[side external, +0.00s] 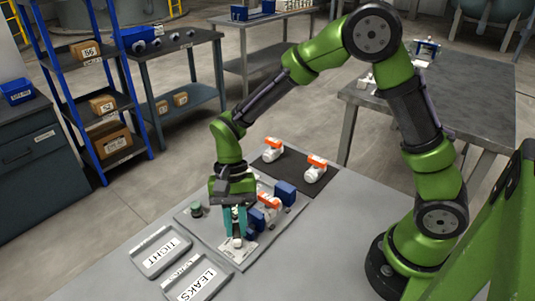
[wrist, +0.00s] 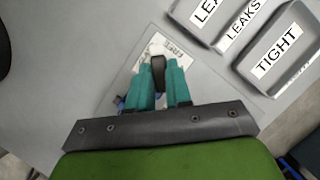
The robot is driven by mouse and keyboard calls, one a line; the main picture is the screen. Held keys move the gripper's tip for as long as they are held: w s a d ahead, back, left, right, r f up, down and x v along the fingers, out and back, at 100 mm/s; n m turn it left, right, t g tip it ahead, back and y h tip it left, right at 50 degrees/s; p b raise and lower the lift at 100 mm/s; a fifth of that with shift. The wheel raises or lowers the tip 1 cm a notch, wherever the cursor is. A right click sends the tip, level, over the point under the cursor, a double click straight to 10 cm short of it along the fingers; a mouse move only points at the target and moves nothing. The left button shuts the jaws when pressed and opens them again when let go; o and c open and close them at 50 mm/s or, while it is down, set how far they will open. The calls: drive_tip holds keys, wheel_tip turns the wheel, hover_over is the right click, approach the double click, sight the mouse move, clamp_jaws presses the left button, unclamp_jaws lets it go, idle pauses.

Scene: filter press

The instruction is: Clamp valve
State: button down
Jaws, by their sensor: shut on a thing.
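A white valve with an orange handle (side external: 269,201) sits on the grey fixture plate (side external: 187,222), between a blue block (side external: 285,192) and another blue block (side external: 256,218). My gripper (side external: 237,232) points down at the near end of this plate, beside the nearer blue block. Its teal fingers (wrist: 159,88) are shut on a dark handle-like part (wrist: 158,68). A printed label lies under the fingers, partly hidden. The fingers hide how the handle joins the fixture.
Two more orange-handled valves (side external: 272,149) (side external: 315,168) lie on a black mat (side external: 293,178) behind. A green knob (side external: 196,210) stands on the plate's left. A TIGHT tray (side external: 160,251) and a LEAKS tray (side external: 197,282) lie in front. Bare table is left of the trays.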

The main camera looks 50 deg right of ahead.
drive_tip(key=n, duration=0.2)
drive_tip(key=n+h, duration=0.1)
drive_tip(key=n, duration=0.1)
drive_tip(key=shift+w+a+n+g+h, duration=0.15)
drive_tip(key=shift+n+g+h, duration=0.15)
drive_tip(key=shift+g, duration=0.1)
drive_tip(key=shift+a+n+h, duration=0.15)
drive_tip(key=shift+n+h, duration=0.65)
drive_tip(key=shift+n, duration=1.2)
drive_tip(key=c, duration=1)
unclamp_jaws()
drive_tip(key=shift+c, duration=0.2)
drive_tip(key=v, duration=1.7)
drive_tip(key=shift+w, duration=0.2)
drive_tip(key=shift+a+f, duration=0.1)
